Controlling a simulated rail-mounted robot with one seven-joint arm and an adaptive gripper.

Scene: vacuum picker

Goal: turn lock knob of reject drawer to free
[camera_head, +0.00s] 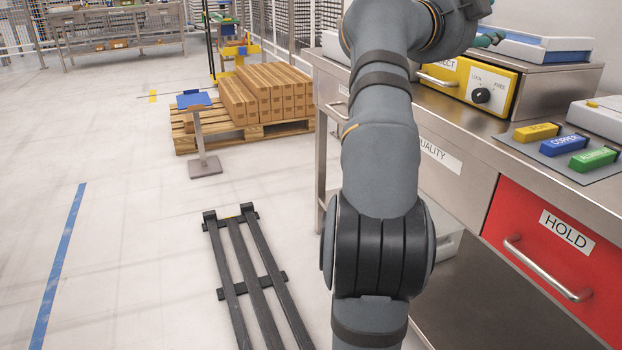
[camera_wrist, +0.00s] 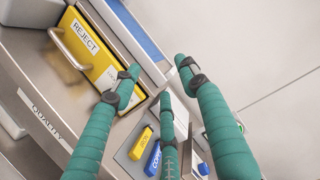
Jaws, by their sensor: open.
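The reject drawer (camera_head: 455,82) is a yellow-fronted drawer with a bar handle, on the steel worktop at the upper right. Its black round lock knob (camera_head: 481,95) sits between the labels LOCK on the left and FREE on the right. I cannot tell clearly which way the knob points. In the wrist view the drawer front (camera_wrist: 88,50) appears tilted, and the knob is not visible, probably behind a finger. My gripper (camera_wrist: 160,78) has green wrapped fingers, spread open and empty. A bit of green finger (camera_head: 490,38) shows above the drawer in the head view.
A blue-topped white device (camera_head: 530,46) lies on top of the drawer box. Yellow, blue and green labelled blocks (camera_head: 565,143) lie on a grey mat to the right. A red HOLD drawer (camera_head: 540,250) is below the worktop. The floor at left is mostly clear.

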